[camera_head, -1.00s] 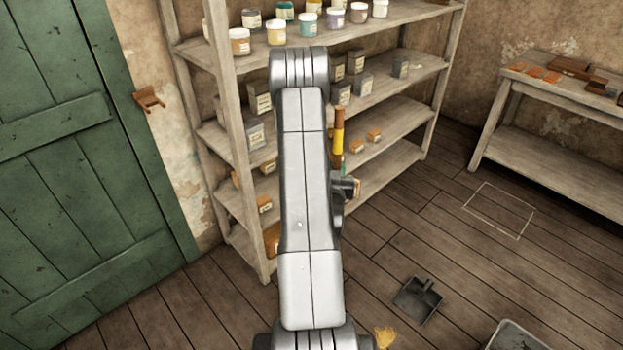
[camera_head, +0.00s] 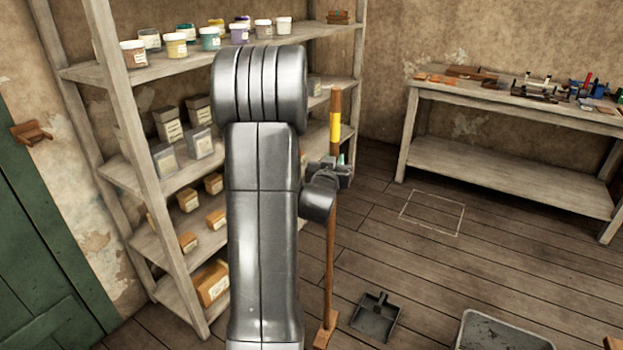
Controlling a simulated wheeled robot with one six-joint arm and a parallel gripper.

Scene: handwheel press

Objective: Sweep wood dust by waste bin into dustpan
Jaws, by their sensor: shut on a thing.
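My gripper (camera_head: 336,176) is shut on the upright handle of a broom (camera_head: 330,255), below the handle's yellow band. The broom's lower end shows at the bottom edge of the view, left of the dustpan; its bristles are cut off or hidden. The dark grey dustpan (camera_head: 372,322) lies on the floor, with its short handle pointing away. A grey open container (camera_head: 470,325), perhaps the waste bin, is partly cut off at the bottom right. No wood dust is visible now.
A wooden shelf rack (camera_head: 216,68) with jars and boxes stands behind and left of my arm. A workbench (camera_head: 500,97) with tools stands at the back right. A pale outlined rectangle (camera_head: 432,213) marks clear floor. A green door (camera_head: 40,250) is at the left.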

